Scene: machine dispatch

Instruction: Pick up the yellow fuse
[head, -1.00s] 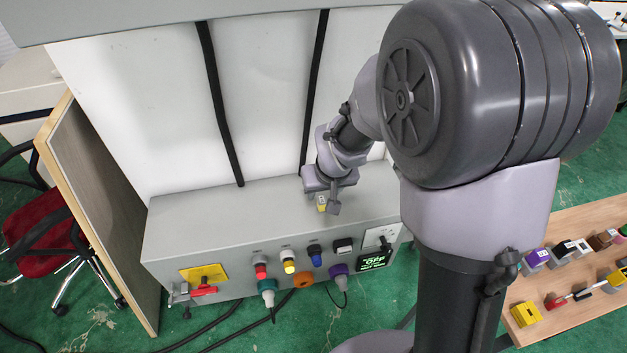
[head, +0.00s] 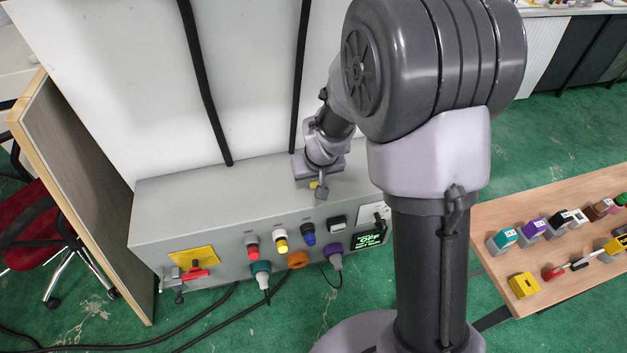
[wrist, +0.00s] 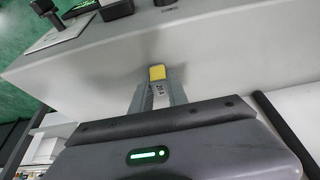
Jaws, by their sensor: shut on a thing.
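The yellow fuse (wrist: 157,73) is between the two fingers of my gripper (wrist: 156,92) in the wrist view. It has a yellow end and a grey body with a printed label. My gripper is shut on it. In the head view my gripper (head: 319,188) is over the top of the grey machine console (head: 220,190), near its right part. I cannot tell whether the fuse touches the console top.
The console front carries coloured buttons, plugs, a red-handled switch (head: 195,273) and a display (head: 368,239). A wooden table (head: 550,285) at right holds a yellow block (head: 523,285) and several coloured parts. A wooden-edged panel (head: 80,200) stands at left. The console top left of my gripper is clear.

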